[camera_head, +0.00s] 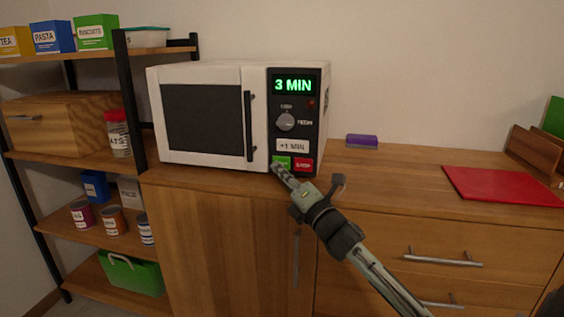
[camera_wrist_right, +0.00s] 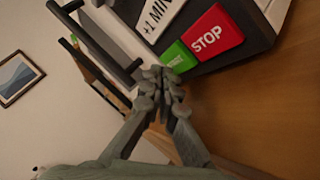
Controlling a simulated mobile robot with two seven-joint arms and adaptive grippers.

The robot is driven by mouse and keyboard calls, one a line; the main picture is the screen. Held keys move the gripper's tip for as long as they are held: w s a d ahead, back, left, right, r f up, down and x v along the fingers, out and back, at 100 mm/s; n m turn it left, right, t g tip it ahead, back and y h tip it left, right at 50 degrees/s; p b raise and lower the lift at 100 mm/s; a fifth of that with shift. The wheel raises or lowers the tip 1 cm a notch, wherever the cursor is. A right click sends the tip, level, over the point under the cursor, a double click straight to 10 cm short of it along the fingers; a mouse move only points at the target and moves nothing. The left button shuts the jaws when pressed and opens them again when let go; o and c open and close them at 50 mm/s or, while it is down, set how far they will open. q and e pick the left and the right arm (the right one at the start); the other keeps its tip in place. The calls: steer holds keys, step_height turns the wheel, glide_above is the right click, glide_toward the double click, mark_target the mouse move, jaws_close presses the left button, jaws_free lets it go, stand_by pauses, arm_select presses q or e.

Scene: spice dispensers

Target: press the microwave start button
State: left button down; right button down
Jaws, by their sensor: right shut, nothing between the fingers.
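The white microwave (camera_head: 200,115) stands on the wooden counter with its door shut, and its display (camera_head: 294,85) reads 3 MIN in green. The green start button (camera_head: 282,162) is at the bottom of the control panel, left of the red STOP button (camera_head: 303,165). My right gripper (camera_head: 279,170) is shut and empty, with its fingertips at the lower part of the green button. In the right wrist view the shut fingertips (camera_wrist_right: 163,76) are right by the green button (camera_wrist_right: 178,56), partly covering it; whether they touch it I cannot tell. My left gripper is not in view.
The +1 MIN button (camera_head: 292,146) and a knob (camera_head: 286,122) are above the green button. A purple sponge-like block (camera_head: 362,142) and a red board (camera_head: 503,184) lie on the counter at right. A shelf (camera_head: 65,156) with boxes and jars stands at left.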

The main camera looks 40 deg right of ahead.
steer(key=shift+w+d+r, duration=0.2)
steer(key=shift+d+r, duration=0.55)
steer(key=shift+d, duration=0.05)
steer(key=shift+a, duration=0.1)
steer(key=shift+f, duration=0.1)
steer(key=shift+w+a+f, duration=0.15)
steer(key=shift+f, duration=0.2)
steer(key=shift+s+a+f+p, duration=0.2)
steer(key=shift+a+p, duration=0.1)
steer(key=shift+p, duration=0.05)
steer(key=shift+s+a, duration=1.4)
steer(key=shift+a, duration=0.15)
